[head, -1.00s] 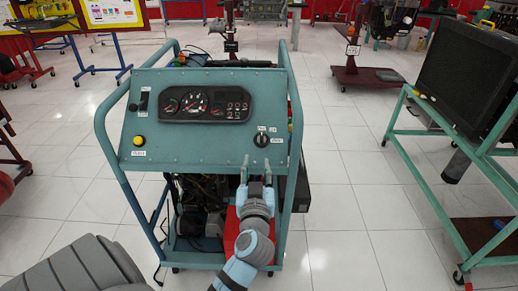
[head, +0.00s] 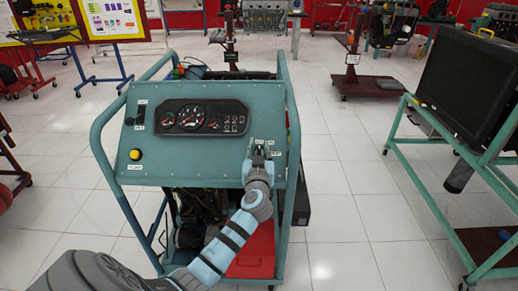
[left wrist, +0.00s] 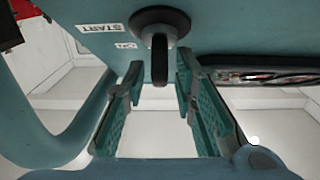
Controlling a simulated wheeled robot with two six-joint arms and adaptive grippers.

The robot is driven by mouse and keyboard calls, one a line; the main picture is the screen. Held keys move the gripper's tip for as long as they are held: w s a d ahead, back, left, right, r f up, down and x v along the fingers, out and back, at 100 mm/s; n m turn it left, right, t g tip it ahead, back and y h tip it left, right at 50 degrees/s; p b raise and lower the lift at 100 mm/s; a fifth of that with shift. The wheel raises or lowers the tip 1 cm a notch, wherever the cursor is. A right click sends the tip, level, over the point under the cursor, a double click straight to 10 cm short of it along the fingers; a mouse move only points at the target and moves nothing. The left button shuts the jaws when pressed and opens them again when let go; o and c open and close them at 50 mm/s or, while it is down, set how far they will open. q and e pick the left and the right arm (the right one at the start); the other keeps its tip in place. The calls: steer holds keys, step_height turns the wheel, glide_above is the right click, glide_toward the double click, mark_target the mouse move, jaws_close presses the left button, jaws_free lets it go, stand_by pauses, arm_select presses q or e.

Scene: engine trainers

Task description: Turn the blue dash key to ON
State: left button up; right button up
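The blue dash panel (head: 205,152) faces me on a wheeled engine trainer. Its black key switch (left wrist: 160,32) shows in the left wrist view, with a narrow key grip pointing down the picture. White labels sit beside it; one reads START (left wrist: 97,27). My left gripper (head: 261,146) is at the right part of the panel and covers most of the switch in the head view. In the left wrist view my left gripper (left wrist: 158,80) is open, with the key grip in line with the gap between its fingers. I cannot tell whether they touch it. My right gripper is out of view.
A gauge cluster (head: 205,117) and a yellow button (head: 135,154) are on the same panel. The trainer's tube frame (head: 103,150) runs round its sides. A green stand with a black radiator-like unit (head: 465,80) is at the right. White floor between is clear.

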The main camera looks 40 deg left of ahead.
arm_select(q)
jaws_close()
steer(key=shift+m, duration=0.4)
steer(key=m+t+h+p, duration=0.1)
steer(key=m+h+p, duration=0.1)
steer(key=m+h, duration=0.1)
steer(key=shift+r+t, duration=0.1)
steer(key=shift+t, duration=0.2)
steer(key=m+h+p, duration=0.2)
steer(key=p, duration=0.1)
steer(key=m+h+p, duration=0.2)
steer(key=m+p, duration=0.1)
steer(key=p, duration=0.1)
steer(key=m+h+p, duration=0.1)
steer(key=m+p, duration=0.1)
steer(key=p, duration=0.1)
steer(key=shift+d+r+h+p, duration=0.15)
steer(key=shift+d+h+p, duration=0.1)
steer(key=shift+h+p, duration=0.15)
steer(key=shift+w+f+m+h+p, duration=0.1)
steer(key=shift+f+m+h+p, duration=0.2)
steer(key=shift+m+p, duration=0.4)
steer(key=shift+o, duration=1.6)
jaws_free()
steer(key=shift+f, duration=0.1)
